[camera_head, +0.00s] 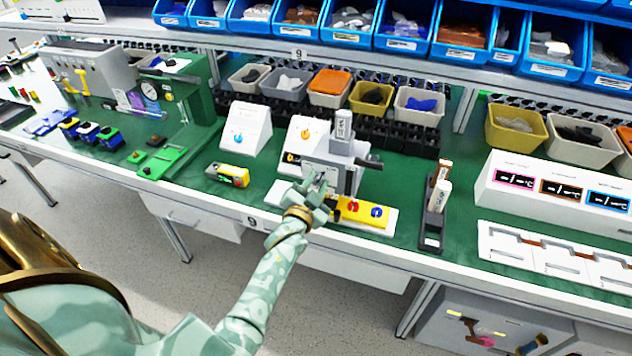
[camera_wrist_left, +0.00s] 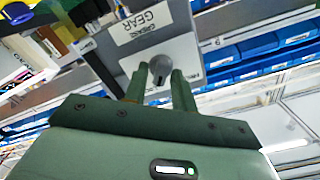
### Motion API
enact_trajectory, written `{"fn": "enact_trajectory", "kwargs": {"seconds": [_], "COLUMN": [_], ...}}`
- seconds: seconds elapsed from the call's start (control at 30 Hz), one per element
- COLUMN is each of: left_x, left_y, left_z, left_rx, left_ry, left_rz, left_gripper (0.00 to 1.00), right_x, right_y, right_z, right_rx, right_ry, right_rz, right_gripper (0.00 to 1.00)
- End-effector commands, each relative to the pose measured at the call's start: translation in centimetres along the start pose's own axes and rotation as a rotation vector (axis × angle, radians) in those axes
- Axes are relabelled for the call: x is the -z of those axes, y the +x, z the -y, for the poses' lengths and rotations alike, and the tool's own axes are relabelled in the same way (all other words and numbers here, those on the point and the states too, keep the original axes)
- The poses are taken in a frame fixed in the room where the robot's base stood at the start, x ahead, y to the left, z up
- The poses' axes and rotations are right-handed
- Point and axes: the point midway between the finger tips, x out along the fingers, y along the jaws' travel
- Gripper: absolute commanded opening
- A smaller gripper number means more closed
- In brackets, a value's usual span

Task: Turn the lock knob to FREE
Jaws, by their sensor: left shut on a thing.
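A grey press-like device (camera_head: 342,150) stands on a white base on the green bench. In the left wrist view its grey panel (camera_wrist_left: 185,50) shows, with a "GREASE GEAR" label (camera_wrist_left: 146,22) and a second label beside the fingers that is partly covered. A round grey knob (camera_wrist_left: 160,80) with a dark mark sits on this panel. My left gripper (camera_head: 318,186) is at the front of the device. In the wrist view its two green fingers (camera_wrist_left: 160,72) are shut on the knob, one on each side. In the head view the gripper hides the knob. The knob's setting cannot be read.
A yellow panel (camera_head: 362,213) with red and blue knobs lies right of my gripper. A dark holder (camera_head: 433,215) stands further right. White dial boxes (camera_head: 246,128) and a yellow device (camera_head: 229,175) are to the left. Several bins line the back.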

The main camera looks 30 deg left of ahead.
Motion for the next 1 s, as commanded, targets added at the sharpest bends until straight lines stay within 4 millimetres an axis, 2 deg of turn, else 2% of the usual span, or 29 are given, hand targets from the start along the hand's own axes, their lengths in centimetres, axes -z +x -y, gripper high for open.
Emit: {"fn": "enact_trajectory", "kwargs": {"seconds": [0.5, 1.0], "left_x": [0.0, -0.2], "left_y": [0.0, -0.1], "left_z": [0.3, 0.4], "left_rx": [-0.001, -0.001], "left_ry": [-0.477, -0.951], "left_rz": [0.004, 0.004], "left_gripper": [0.04, 0.04], "right_x": [0.8, 1.2], "right_y": [-3.1, -5.1], "right_z": [-0.2, -0.3], "right_rx": [-0.004, -0.005], "right_ry": [0.000, 0.000], "right_rz": [-0.013, -0.020], "right_gripper": [0.36, 0.36]}}
